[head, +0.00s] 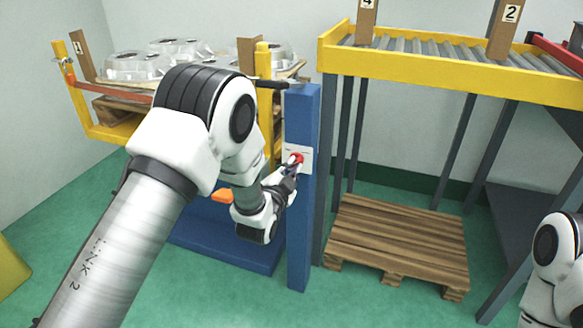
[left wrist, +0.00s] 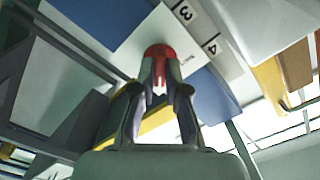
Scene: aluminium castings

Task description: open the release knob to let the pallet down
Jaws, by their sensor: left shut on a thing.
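The red release knob (head: 297,158) sits on a white plate (head: 305,152) on the blue post (head: 301,210). My left gripper (head: 293,168) is shut on the knob. In the left wrist view both fingers (left wrist: 159,88) close around the red knob (left wrist: 160,51), which covers part of the white plate. The knob's turn angle cannot be told. A wooden pallet (head: 112,110) bearing several aluminium castings (head: 138,66) stands raised on a yellow frame (head: 92,130) at the left, partly hidden by my left arm. My right arm shows at the lower right, its gripper out of view.
A yellow-edged roller conveyor (head: 425,68) on grey legs stands at the right, with numbered boards (head: 506,28). An empty wooden pallet (head: 398,240) lies on the green floor under it. An orange pedal-like part (head: 222,196) is above the blue base (head: 222,240).

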